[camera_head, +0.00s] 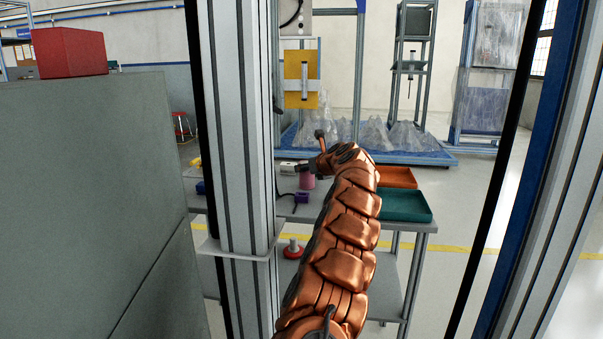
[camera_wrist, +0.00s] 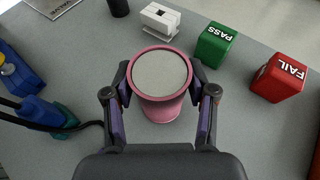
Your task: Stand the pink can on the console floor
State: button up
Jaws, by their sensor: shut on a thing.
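The pink can (camera_wrist: 160,104) stands upright in the wrist view with its pale grey round top facing the camera. My gripper (camera_wrist: 160,76) has one dark finger on each side of it, shut on its sides. In the head view the pink can (camera_head: 307,181) shows small, just beneath the end of my copper arm. The grey worktop (camera_wrist: 245,140) lies below the can. I cannot tell whether the can's base touches it. The fingers are hard to make out in the head view. No surface is clearly marked as the console floor.
A green PASS cube (camera_wrist: 216,45), a red FAIL cube (camera_wrist: 279,78) and a white device (camera_wrist: 160,20) stand beyond the can. A blue clamp with a cable (camera_wrist: 40,112) lies left. Orange (camera_head: 397,178) and teal trays (camera_head: 404,206) sit right of my arm. A metal post (camera_head: 238,150) stands left.

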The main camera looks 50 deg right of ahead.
jog(key=shift+r, duration=0.1)
jog(key=o, duration=1.3)
jog(key=shift+o, duration=0.2)
